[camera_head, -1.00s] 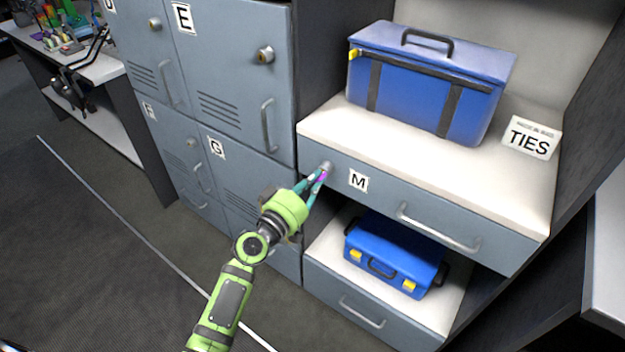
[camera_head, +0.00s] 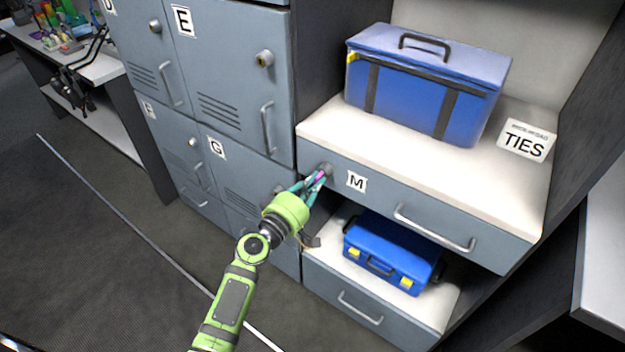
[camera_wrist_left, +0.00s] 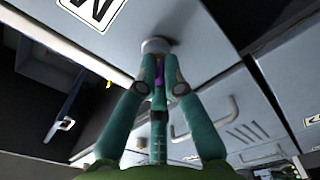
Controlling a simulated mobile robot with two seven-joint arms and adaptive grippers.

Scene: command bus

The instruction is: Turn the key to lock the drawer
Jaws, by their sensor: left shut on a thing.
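The drawer (camera_head: 375,197) labelled M is grey-blue with a long handle and looks closed. Its round metal lock (camera_head: 327,168) is at the drawer front's left end, left of the M label. My left gripper (camera_head: 318,180) is shut on the key (camera_head: 319,177), a small purple piece between the fingertips, right at the lock. In the left wrist view the purple key (camera_wrist_left: 160,74) shows between the teal fingers, just below the round lock (camera_wrist_left: 156,45). The fingers hide most of the key, and I cannot tell how deep it sits. My right gripper is not in view.
A smaller blue case (camera_head: 390,255) sits on the shelf below. Grey lockers (camera_head: 235,120) with handles stand close on the left.

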